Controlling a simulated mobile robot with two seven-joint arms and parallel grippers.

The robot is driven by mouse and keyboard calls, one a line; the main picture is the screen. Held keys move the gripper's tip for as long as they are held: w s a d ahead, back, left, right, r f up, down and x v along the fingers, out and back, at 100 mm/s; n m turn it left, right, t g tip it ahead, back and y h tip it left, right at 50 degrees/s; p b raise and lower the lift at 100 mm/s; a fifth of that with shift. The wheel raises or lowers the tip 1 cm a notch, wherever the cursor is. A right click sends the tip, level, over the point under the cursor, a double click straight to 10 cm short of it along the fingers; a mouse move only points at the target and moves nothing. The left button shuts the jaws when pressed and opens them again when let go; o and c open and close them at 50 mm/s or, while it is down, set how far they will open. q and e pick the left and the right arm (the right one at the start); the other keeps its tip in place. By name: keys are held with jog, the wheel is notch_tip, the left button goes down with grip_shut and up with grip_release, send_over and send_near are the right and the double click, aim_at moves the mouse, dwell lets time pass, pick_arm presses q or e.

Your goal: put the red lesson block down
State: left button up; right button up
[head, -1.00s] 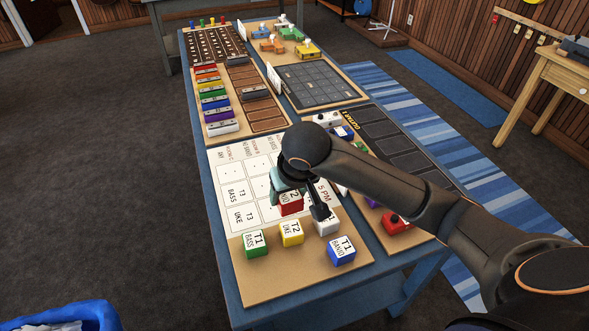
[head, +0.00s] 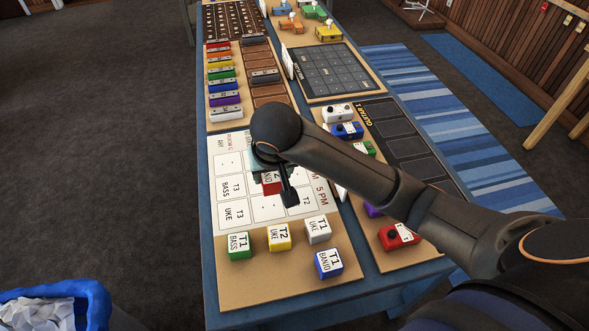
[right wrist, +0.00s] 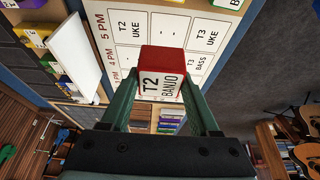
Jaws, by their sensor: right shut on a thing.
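The red lesson block (head: 271,187), lettered T2 BANJO, is held in my right gripper (head: 273,181). In the right wrist view the red block (right wrist: 162,72) sits between the two green fingers of the right gripper (right wrist: 162,92), which is shut on it. The block is over the white schedule grid (head: 232,212) on the tan board (head: 265,290). My arm hides part of the block and the cells behind it. I cannot tell whether the block touches the grid. My left gripper is not in view.
Green (head: 238,246), yellow (head: 279,237), white (head: 317,231) and blue (head: 329,265) lesson blocks stand along the board's near strip. Coloured bars (head: 224,85) lie on the board behind. A pedal board (head: 400,140) is at right, partly under my arm.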

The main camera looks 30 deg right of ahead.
jog(key=w+d+f, duration=0.8)
jog(key=w+d, duration=0.1)
jog(key=shift+w+f+b, duration=0.1)
jog(key=shift+f+b, duration=0.25)
jog(key=shift+w+d+f, duration=0.25)
jog(key=shift+w+f, duration=0.05)
jog(key=shift+f, duration=0.1)
jog(key=shift+w+d+f, duration=0.1)
jog(key=shift+f, duration=1.65)
jog(key=shift+f, duration=0.15)
jog(key=o, duration=1.4)
